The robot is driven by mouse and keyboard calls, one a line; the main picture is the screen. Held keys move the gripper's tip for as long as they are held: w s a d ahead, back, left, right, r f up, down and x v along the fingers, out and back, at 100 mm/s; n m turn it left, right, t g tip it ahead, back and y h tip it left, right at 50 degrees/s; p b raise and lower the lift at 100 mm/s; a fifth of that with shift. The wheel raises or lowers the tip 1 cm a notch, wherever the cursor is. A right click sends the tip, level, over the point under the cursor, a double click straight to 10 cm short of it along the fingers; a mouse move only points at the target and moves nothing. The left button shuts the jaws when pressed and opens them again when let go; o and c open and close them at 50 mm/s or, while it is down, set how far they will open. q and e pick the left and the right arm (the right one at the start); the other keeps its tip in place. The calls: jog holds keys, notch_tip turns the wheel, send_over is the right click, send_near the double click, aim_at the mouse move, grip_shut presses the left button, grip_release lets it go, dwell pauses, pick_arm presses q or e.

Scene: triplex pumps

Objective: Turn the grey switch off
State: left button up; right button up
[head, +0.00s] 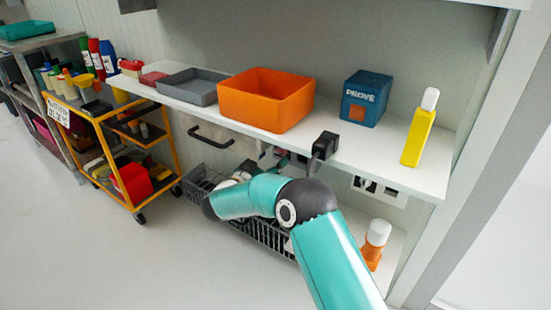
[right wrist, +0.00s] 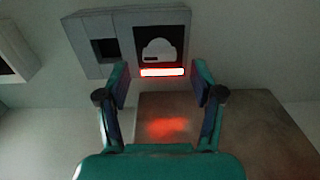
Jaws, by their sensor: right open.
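In the right wrist view, a grey switch housing (right wrist: 123,42) is fixed to a pale wall. Its left part has a dark square recess (right wrist: 105,50). Its right part has a dark square with a pale rounded shape (right wrist: 159,49), and a bar below it (right wrist: 162,72) glows red-white. I cannot tell which part moves. My right gripper (right wrist: 160,78) is open and empty, its teal fingers on either side of the glowing bar in the picture. Contact cannot be told. In the head view, my right arm reaches under the shelf, and its fingers cannot be made out. My left gripper is out of view.
The white shelf (head: 400,165) holds an orange bin (head: 262,100), a grey tray (head: 190,88), a blue box (head: 366,98) and a yellow bottle (head: 419,128). An orange bottle (head: 374,245) stands below. A yellow cart (head: 140,205) stands left. Floor at lower left is clear.

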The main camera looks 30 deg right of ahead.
aim_at(280, 152)
jog(key=shift+x, duration=1.35)
jog(key=shift+c, duration=0.4)
jog(key=c, duration=1.1)
